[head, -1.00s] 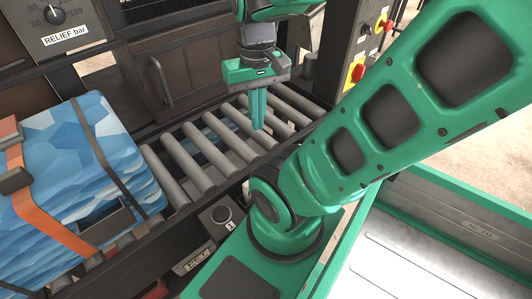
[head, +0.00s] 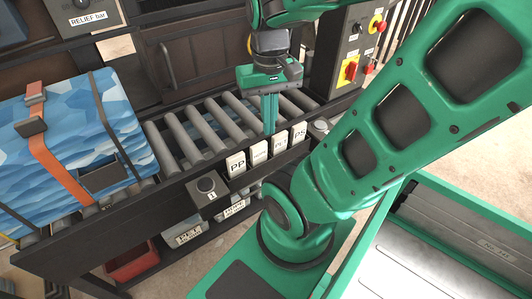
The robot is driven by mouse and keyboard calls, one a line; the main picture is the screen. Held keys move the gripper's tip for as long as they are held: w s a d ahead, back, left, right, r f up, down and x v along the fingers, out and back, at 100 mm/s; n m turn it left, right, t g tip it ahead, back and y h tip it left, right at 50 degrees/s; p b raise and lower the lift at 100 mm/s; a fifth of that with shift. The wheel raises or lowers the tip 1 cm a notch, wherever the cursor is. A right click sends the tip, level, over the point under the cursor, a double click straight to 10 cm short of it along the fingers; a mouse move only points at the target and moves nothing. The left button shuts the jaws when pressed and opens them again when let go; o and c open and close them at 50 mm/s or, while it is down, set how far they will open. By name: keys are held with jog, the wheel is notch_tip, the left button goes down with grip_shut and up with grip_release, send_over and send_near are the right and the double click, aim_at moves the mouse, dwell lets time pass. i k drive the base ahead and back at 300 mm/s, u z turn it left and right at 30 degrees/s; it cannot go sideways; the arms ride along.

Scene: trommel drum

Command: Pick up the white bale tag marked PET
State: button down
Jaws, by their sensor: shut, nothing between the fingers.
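Several white tags stand in a row in a dark rack along the front edge of the roller conveyor in the head view. The nearest tag (head: 236,163) reads PP, and the far right tag (head: 299,134) appears to read PS. The two middle tags, one nearer (head: 260,152) and one farther (head: 280,142), have lettering too small to read, so I cannot tell which is marked PET. My gripper (head: 269,130) points down with its green fingers together, empty. In the picture its fingertips are just above and behind the middle tags; contact cannot be told.
A blue patterned bale (head: 60,130) with an orange strap sits on the rollers (head: 180,140) at left. A control box (head: 350,50) with red knobs stands at the back right. Labelled bins (head: 187,236) and a red bin (head: 132,262) are below the conveyor.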

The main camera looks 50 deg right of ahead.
aim_at(279, 141)
jog(key=u, duration=1.1)
jog(key=k, duration=1.65)
jog(key=z, duration=1.15)
jog(key=i, duration=1)
jog(key=u, duration=0.05)
